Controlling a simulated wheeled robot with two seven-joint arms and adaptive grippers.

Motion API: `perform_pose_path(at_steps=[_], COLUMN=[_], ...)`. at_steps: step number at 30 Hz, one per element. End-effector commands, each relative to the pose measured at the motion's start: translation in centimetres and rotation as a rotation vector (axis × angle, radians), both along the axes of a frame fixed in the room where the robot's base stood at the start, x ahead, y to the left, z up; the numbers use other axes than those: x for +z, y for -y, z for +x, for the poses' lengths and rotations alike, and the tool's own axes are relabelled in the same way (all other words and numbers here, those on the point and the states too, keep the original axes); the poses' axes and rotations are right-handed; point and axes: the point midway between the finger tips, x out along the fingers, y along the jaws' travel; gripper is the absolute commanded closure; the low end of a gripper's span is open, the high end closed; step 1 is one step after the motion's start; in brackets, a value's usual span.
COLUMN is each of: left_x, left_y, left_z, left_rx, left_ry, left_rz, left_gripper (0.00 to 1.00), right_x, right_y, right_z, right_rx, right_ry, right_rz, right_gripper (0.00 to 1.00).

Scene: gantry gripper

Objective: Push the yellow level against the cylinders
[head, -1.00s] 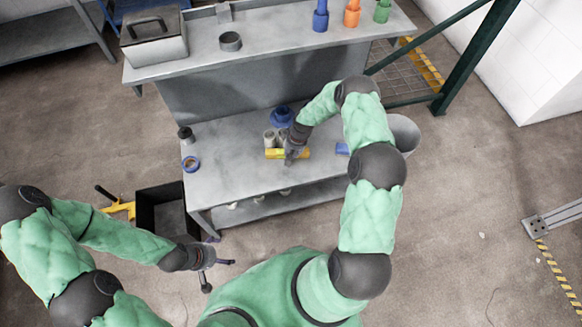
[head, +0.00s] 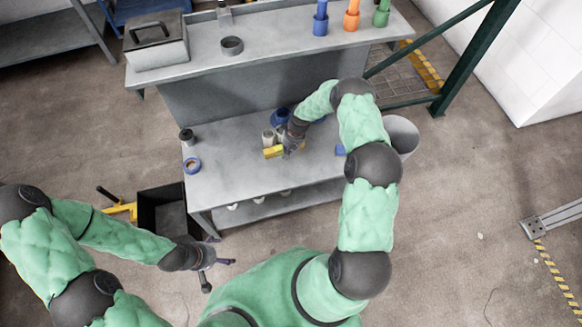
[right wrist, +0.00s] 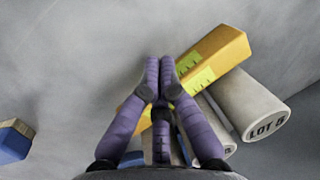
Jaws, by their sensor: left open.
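The yellow level (head: 272,153) lies tilted on the grey workbench. In the right wrist view the level (right wrist: 222,52) runs diagonally behind my fingers, beside the pale cylinders. One cylinder (right wrist: 247,104) reads "LOT 5"; in the head view a pale cylinder (head: 268,137) stands just behind the level. My right gripper (right wrist: 159,66) has its fingertips together and overlaps the level; it seems to hold nothing. In the head view it (head: 291,153) is at the level's right part and hides some of it. My left gripper (head: 220,251) is open and empty, off the bench's front left.
A blue spool-like part (head: 281,117) stands behind the cylinders. A small blue block (head: 340,150) lies right of my right gripper. The bench's front middle is clear.

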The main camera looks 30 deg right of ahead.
Motion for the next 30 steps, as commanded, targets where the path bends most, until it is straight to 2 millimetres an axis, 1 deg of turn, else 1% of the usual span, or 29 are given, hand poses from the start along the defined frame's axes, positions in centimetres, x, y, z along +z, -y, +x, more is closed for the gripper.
perform_pose_path(at_steps=[1,5,8,15,22,24,30], left_x=[0.6,0.7,1.1,3.1,4.7,4.8,4.7], left_y=[0.0,0.0,0.0,0.0,0.0,0.0,0.0], left_z=[0.0,0.0,0.0,0.0,0.0,0.0,0.0], left_rx=[0.0,0.0,0.0,0.0,0.0,0.0,0.0], left_ry=[0.0,0.0,0.0,0.0,0.0,0.0,0.0], left_rz=[0.0,0.0,0.0,0.0,0.0,0.0,0.0], left_gripper=[0.15,0.15,0.15,0.15,0.15,0.15,0.15], right_x=[0.6,0.8,1.5,4.6,7.3,7.6,7.4], right_y=[0.0,0.0,0.0,0.0,-0.1,-0.1,-0.1], right_z=[-0.2,-0.3,-0.3,-0.3,-0.3,-0.3,-0.4], right_rx=[0.0,0.0,0.0,0.0,-0.001,-0.001,0.0], right_ry=[0.001,0.001,0.001,0.0,0.0,-0.001,-0.002], right_rz=[0.0,0.0,0.0,0.0,0.0,0.0,0.001], right_gripper=[1.0,1.0,1.0,1.0,1.0,1.0,1.0])
